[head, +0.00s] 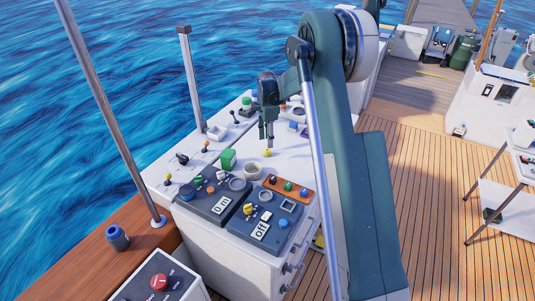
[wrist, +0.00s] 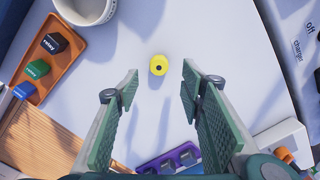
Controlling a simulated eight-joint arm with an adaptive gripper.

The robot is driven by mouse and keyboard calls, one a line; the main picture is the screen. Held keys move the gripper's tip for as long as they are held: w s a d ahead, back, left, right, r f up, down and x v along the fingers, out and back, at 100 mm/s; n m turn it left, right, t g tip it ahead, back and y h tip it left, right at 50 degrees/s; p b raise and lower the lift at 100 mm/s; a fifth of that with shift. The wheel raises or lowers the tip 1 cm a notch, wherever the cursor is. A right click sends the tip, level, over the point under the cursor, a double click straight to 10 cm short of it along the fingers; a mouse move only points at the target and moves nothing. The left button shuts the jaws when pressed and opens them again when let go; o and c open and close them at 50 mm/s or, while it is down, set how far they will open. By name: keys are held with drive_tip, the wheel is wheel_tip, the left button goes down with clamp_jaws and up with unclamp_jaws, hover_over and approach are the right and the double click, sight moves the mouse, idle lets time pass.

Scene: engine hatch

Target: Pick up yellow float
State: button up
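The yellow float (wrist: 158,65) is a small round yellow piece with a dark centre. It sits on the white surface in the upper middle of the wrist view, just beyond and between the fingertips. In the head view a small yellow piece, the float (head: 267,153), shows on the white top below my gripper (head: 267,135). My gripper points down over the counter. In the wrist view my gripper (wrist: 160,80) has its two green ridged fingers spread wide with nothing between them. I cannot tell the exact height above the float.
An orange tray (wrist: 35,88) holds black, green and blue blocks. A white cup (wrist: 84,8) stands near it. A purple holder (wrist: 152,166) and a white box (wrist: 283,143) lie near the fingers. Dark control panels (head: 268,228) stand at the counter's front. The surface around the float is clear.

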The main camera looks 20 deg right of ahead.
sight(268, 150)
drive_tip(key=shift+f, duration=0.55)
drive_tip(key=shift+s+f, duration=0.1)
drive_tip(key=shift+f, duration=2.5)
drive_tip(key=c, duration=0.8)
